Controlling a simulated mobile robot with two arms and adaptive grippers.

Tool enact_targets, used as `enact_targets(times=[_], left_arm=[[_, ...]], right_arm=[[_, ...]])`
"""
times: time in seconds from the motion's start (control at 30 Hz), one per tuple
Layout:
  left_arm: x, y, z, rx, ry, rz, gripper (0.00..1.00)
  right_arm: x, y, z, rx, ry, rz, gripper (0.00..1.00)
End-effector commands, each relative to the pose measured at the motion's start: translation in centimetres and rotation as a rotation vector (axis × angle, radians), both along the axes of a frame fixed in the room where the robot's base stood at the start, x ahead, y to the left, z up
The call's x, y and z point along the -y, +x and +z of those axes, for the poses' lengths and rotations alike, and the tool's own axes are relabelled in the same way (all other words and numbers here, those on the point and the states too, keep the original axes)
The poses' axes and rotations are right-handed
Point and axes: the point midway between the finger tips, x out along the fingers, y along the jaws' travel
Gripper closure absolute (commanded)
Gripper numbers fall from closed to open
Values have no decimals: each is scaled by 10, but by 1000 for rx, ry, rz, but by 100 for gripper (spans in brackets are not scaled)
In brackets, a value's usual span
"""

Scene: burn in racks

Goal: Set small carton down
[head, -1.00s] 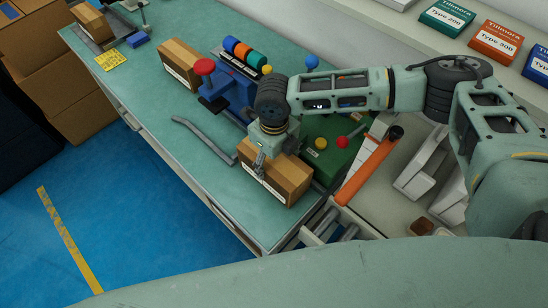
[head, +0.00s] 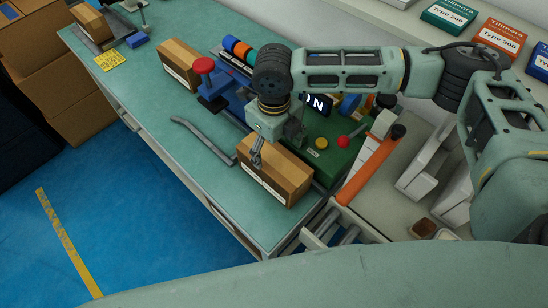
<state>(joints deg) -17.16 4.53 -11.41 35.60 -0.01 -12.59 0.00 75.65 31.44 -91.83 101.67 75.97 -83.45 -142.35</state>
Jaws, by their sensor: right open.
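A small brown carton (head: 283,175) with a white label strip along its lower front side rests on the green bench top near its front right corner. My right gripper (head: 257,157) is just above the carton's left end, with its jaws open. I cannot tell whether a finger still touches the carton. My left gripper is out of view.
A second carton (head: 181,63) stands farther back on the bench (head: 150,98). A blue device with a red knob (head: 204,65) and a green box (head: 332,146) stand behind the near carton. A grey bent bar (head: 203,139) lies on the bench. An orange bar (head: 369,171) lies at right.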

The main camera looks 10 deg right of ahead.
Motion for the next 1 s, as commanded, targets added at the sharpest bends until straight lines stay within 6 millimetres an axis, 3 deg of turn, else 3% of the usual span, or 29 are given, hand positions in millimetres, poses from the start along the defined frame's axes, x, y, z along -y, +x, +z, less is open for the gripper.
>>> enact_targets(times=[0.13,0.33,1.0], left_arm=[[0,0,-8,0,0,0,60],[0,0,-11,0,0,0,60],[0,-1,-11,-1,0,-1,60]], right_arm=[[0,1,29,2,2,-1,22],[0,0,55,1,0,-1,22],[0,0,60,-1,0,0,22]])
